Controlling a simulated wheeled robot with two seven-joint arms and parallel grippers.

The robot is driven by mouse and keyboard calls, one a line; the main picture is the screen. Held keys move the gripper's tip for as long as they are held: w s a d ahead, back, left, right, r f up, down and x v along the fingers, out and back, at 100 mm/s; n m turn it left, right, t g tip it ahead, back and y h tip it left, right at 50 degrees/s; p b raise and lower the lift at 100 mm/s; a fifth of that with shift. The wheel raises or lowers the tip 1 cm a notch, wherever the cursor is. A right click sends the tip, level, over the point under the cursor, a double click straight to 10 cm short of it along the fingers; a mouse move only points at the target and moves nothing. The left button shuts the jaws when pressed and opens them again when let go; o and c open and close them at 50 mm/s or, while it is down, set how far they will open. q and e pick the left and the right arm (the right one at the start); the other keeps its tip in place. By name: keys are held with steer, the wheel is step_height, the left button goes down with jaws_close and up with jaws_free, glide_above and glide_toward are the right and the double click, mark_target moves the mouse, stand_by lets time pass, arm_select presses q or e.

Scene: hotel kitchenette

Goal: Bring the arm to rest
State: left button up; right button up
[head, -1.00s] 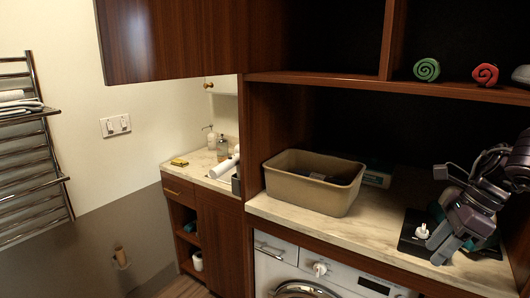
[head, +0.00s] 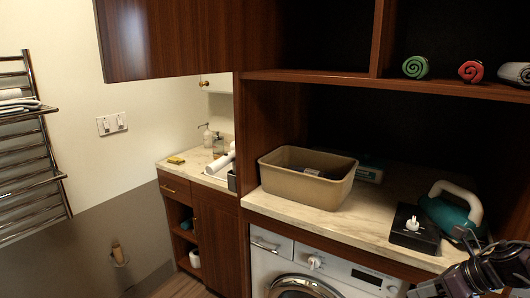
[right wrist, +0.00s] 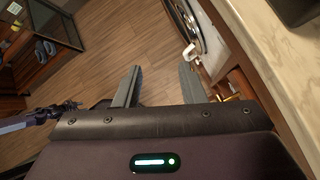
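My right gripper (head: 432,288) is at the bottom right of the head view, low in front of the counter's front edge, partly cut off by the frame. In the right wrist view the right gripper (right wrist: 158,86) has its two fingers apart with nothing between them, above the wooden floor. A dark part that looks like my left arm shows at the left of the right wrist view; its finger state cannot be made out. The left gripper does not show in the head view.
The marble counter (head: 285,208) carries a tan bin (head: 305,187), a black box (head: 414,229) with a white plug (head: 413,223), and a teal iron (head: 447,213) with a white handle. A washing machine (head: 335,274) stands below. Open floor (right wrist: 110,45) lies under the right gripper.

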steer(key=s+a+f+m+t+h, duration=0.35)
steer(key=f+m, duration=0.35)
steer(key=m, duration=0.4)
steer(key=s+a+f+m+t+h, duration=0.2)
steer(key=s+a+f+m, duration=0.15)
steer(key=f+m, duration=0.45)
steer(key=s+a+r+m+g, duration=0.1)
steer(key=s+a+m+g, duration=0.35)
steer(key=s+m, duration=0.4)
steer(key=s+a+r+m+g, duration=0.1)
steer(key=s+a+m+g, duration=0.3)
steer(key=m, duration=0.8)
steer(key=s+a+f, duration=0.1)
steer(key=s+f, duration=0.2)
steer(key=f, duration=2.7)
steer(key=s+d+f+g, duration=0.1)
steer(key=s+d+f, duration=0.2)
steer(key=s+f, duration=1.5)
steer(key=shift+s+d+g+h, duration=0.15)
steer(key=shift+s+g+h, duration=0.2)
steer(key=shift+s, duration=0.45)
